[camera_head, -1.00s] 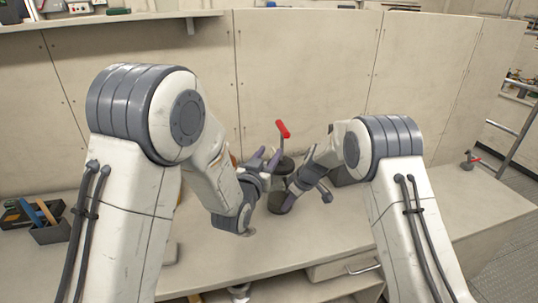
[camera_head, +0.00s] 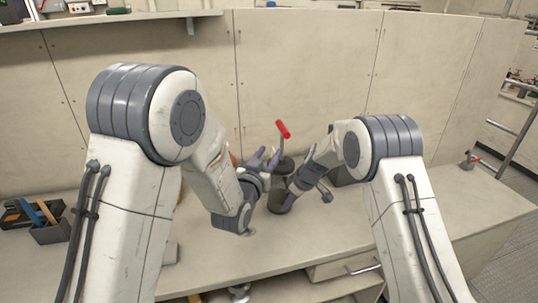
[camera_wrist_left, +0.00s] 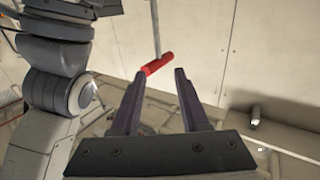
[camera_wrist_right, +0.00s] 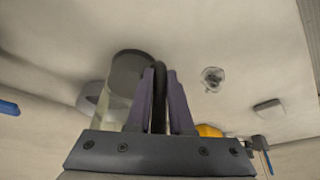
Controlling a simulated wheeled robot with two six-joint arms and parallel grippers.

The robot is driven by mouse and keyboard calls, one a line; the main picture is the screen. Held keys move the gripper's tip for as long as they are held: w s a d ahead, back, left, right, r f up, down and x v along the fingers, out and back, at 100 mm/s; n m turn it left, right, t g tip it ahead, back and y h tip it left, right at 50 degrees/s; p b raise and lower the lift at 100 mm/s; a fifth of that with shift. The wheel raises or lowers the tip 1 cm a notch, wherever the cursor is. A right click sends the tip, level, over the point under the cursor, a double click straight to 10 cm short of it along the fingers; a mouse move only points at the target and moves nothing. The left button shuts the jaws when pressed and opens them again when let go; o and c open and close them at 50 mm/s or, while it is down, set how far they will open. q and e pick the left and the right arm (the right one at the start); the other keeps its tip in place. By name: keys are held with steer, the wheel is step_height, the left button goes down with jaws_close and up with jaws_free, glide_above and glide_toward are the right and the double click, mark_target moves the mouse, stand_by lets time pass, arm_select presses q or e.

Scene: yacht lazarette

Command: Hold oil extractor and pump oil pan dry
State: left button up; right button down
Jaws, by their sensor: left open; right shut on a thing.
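The oil extractor (camera_head: 279,202) stands on the bench between my arms, with a dark body, dark upper part and thin rod topped by a red handle (camera_head: 283,129). The handle also shows in the left wrist view (camera_wrist_left: 158,63), just beyond the fingertips. My left gripper (camera_head: 264,158) is open and empty, below and left of the handle, apart from it. My right gripper (camera_head: 292,190) is at the extractor's side. In the right wrist view, its fingers (camera_wrist_right: 160,75) are shut on a dark part beside a clear cylinder with a dark end (camera_wrist_right: 130,72). I cannot make out the oil pan.
A dark open box (camera_head: 50,229) with tools stands on the bench at the left. The bench top (camera_head: 300,245) is clear in front. Pale wall panels (camera_head: 305,70) close off the back, and a shelf (camera_head: 100,20) runs at upper left. A small red-handled fitting (camera_head: 469,161) is at right.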

stand_by(0.3)
arm_select(q)
steer(key=shift+w+d, duration=0.1)
jaws_close()
steer(key=w+d+g, duration=0.3)
steer(key=d+g, duration=0.1)
step_height(320, 180, up, 16)
steer(key=r+n+g+y, duration=0.1)
steer(key=n+g+y, duration=0.3)
steer(key=n+y, duration=0.3)
glide_toward(280, 124)
steer(key=w+a, duration=0.2)
steer(key=w, duration=0.1)
steer(key=f, duration=0.1)
steer(key=w+f, duration=0.1)
steer(key=shift+w+d+f+n+h, duration=0.15)
steer(key=shift+d+f+n+h, duration=0.15)
steer(key=shift+d+f+h, duration=0.1)
steer(key=shift+d+f, duration=0.1)
steer(key=shift+f, duration=0.4)
